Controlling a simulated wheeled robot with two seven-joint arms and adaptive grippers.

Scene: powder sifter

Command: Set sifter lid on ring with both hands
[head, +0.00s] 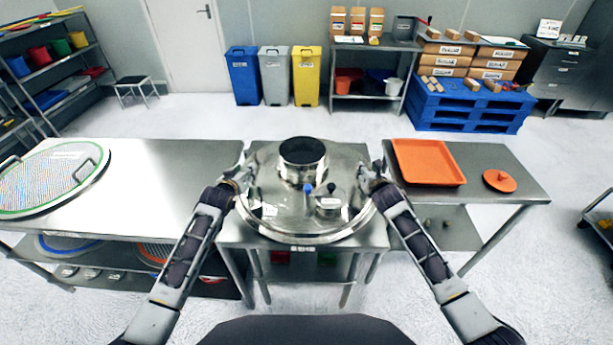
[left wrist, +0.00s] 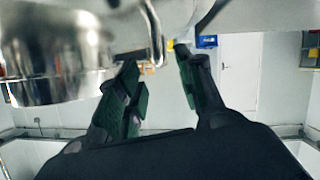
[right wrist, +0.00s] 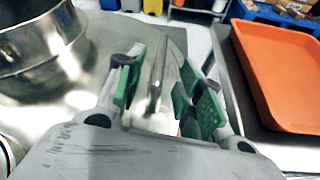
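The round steel sifter lid (head: 268,205) is over the middle table, with a dark-mouthed spout (head: 303,160) and a blue-knobbed fitting on top. A steel rim (head: 300,238) shows around its near edge; whether lid and ring touch is unclear. My left gripper (head: 240,180) is at the lid's left side. In the left wrist view a metal handle (left wrist: 154,35) reaches toward the gap between its open fingers (left wrist: 158,78). My right gripper (head: 372,178) is at the right side. In the right wrist view its open fingers (right wrist: 160,88) straddle the handle bar (right wrist: 155,80), with gaps visible.
A mesh screen with a green rim (head: 55,180) lies on the left table (head: 175,185). An orange tray (head: 428,162) and an orange disc (head: 499,181) with a knob lie on the right table (head: 515,175). Bins and a blue pallet (head: 465,110) stand at the back.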

